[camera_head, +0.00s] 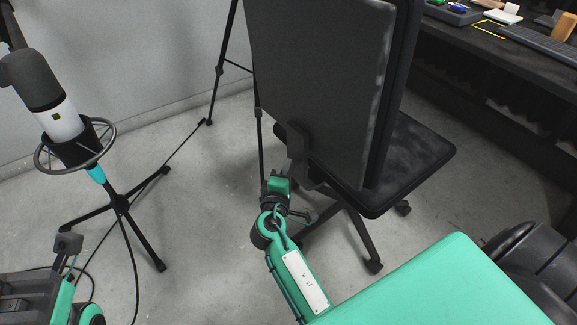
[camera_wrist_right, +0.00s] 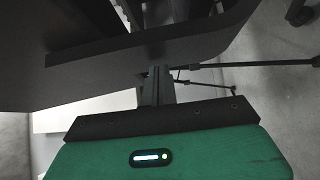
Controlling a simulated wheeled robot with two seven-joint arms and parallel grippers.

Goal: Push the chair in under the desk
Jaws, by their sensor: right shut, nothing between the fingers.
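The chair has a tall dark backrest (camera_head: 315,80) whose rear side faces me. Its black seat (camera_head: 410,155) points right, toward the desk (camera_head: 480,60); the seat's far edge is near the desk's front but not fully under it, as far as I can see. My right gripper (camera_head: 297,150) is shut and empty at the lower left part of the backrest. In the right wrist view its fingers (camera_wrist_right: 157,88) reach to the dark backrest (camera_wrist_right: 100,60); I cannot tell whether they touch. Part of my left arm shows at the lower left, its fingers not clear.
A microphone-like device (camera_head: 50,105) with a ring stands on a tripod (camera_head: 120,205) at the left. Another thin black stand (camera_head: 218,75) is behind the chair by the wall. A keyboard (camera_head: 540,42) and small items lie on the desk. Grey floor is open between the tripod and chair.

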